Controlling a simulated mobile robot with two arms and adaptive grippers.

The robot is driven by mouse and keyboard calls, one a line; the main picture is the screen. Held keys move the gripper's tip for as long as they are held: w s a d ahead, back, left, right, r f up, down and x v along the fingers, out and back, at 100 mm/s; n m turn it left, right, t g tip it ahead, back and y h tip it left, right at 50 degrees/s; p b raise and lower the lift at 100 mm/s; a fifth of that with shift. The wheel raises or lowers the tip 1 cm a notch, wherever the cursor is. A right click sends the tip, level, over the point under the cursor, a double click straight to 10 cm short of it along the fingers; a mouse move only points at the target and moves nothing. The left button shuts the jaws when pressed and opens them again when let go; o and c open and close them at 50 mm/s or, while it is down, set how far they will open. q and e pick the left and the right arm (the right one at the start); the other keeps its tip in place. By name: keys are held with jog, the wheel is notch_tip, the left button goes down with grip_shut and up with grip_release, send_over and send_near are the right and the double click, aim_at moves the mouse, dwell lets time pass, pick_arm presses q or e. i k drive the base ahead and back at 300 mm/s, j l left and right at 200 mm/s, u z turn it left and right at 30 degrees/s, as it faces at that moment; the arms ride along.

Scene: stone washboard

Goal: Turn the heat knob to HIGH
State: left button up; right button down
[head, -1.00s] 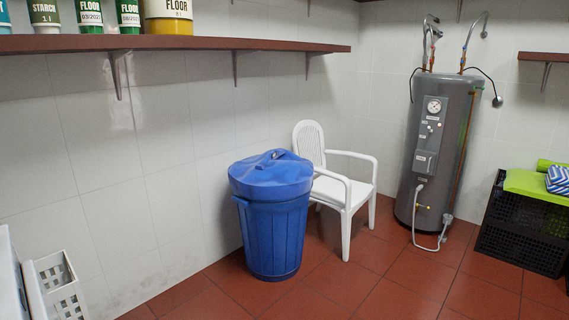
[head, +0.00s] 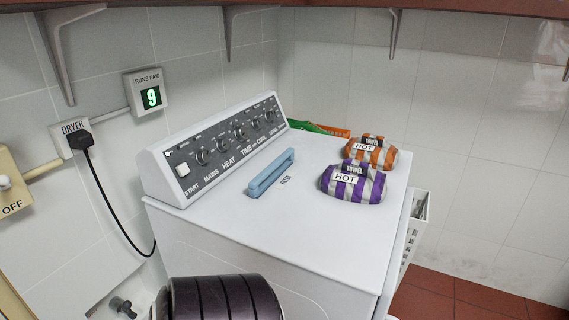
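A white dryer (head: 315,220) stands against the tiled wall with a sloped control panel at its back. The panel has a white START button (head: 182,170) and a row of several dark knobs. The heat knob (head: 222,145) is the second knob from the left, above the word HEAT. Its pointer and setting marks are too small to read, so I cannot tell its setting. Neither of my grippers is in view, and nothing touches the panel.
Orange (head: 370,153) and purple (head: 352,184) striped HOT towel packs and a blue bar-shaped item (head: 270,173) lie on the dryer top. A dark ribbed object (head: 222,298) stands in front. A black plug (head: 79,140) and RUNS PAID display (head: 151,97) showing 9 are on the wall.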

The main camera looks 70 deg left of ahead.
aim_at(224, 144)
jog(key=u, duration=2.2)
jog(key=k+j+u, duration=0.1)
jog(key=k+u, duration=0.15)
jog(key=k, duration=0.4)
jog(key=l+u, duration=0.1)
jog(key=u, duration=0.35)
jog(key=i+l+u, duration=0.1)
jog(key=u, duration=0.4)
jog(key=l+u, duration=0.1)
jog(key=u, duration=0.35)
jog(key=l+u, duration=0.15)
jog(key=u, duration=0.35)
jog(key=k+l, duration=0.1)
jog(key=l, duration=0.35)
jog(key=k+l, duration=0.1)
jog(key=l, duration=0.4)
jog(key=k+l, duration=0.1)
jog(key=l, duration=0.35)
jog(key=k+l, duration=0.1)
jog(key=l, duration=0.4)
jog(key=k+l, duration=0.1)
jog(key=l, duration=0.35)
jog(key=k+l, duration=0.1)
jog(key=l, duration=0.4)
jog(key=i+u, duration=0.05)
